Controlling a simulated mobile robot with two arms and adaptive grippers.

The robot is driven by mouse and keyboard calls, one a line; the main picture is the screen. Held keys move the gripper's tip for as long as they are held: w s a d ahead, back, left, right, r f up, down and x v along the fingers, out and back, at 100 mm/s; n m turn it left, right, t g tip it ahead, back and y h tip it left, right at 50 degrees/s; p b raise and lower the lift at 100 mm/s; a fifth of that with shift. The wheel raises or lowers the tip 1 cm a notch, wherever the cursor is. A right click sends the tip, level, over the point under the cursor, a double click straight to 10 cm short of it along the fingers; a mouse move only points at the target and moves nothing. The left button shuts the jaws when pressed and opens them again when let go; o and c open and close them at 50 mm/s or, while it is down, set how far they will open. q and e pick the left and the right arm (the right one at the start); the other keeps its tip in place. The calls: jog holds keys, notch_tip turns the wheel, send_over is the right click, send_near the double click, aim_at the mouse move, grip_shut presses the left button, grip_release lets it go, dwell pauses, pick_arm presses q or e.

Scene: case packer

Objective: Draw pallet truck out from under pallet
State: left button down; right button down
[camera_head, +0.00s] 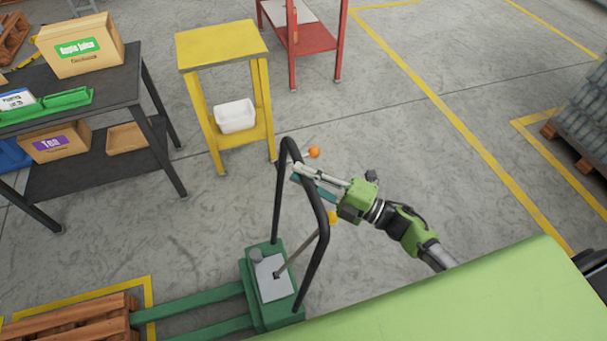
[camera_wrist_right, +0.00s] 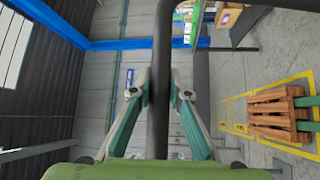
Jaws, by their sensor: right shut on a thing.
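The green pallet truck (camera_head: 262,295) stands at the lower middle of the head view, its black loop handle (camera_head: 318,255) rising from it. Its two green forks (camera_head: 190,305) run left to the wooden pallet (camera_head: 75,325); the fork tips are hidden at the pallet. My right gripper (camera_head: 302,172) is shut on the handle near its top. In the right wrist view the dark handle bar (camera_wrist_right: 161,45) stands between the fingers, and the pallet (camera_wrist_right: 270,110) lies to the right. My left gripper is not in view.
A yellow stand (camera_head: 222,50) with a white bin (camera_head: 235,116) stands behind the handle. A dark shelf table (camera_head: 120,90) with boxes is at the left, and a red table (camera_head: 320,40) at the back. Grey floor right of the handle is mostly clear. Another loaded pallet (camera_head: 575,150) sits far right.

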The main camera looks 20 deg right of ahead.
jog(key=d+b, duration=0.6)
jog(key=d, duration=1)
jog(key=shift+w+b, duration=0.2)
jog(key=shift+b, duration=0.2)
jog(key=c, duration=2.2)
grip_release()
jog(key=shift+w+a, duration=0.1)
jog(key=shift+a, duration=0.1)
jog(key=shift+c, duration=0.2)
jog(key=o, duration=0.3)
jog(key=shift+o, duration=0.2)
jog(key=v, duration=1.3)
jog(key=shift+w+d, duration=0.35)
jog(key=shift+w, duration=0.05)
jog(key=shift+f, duration=0.1)
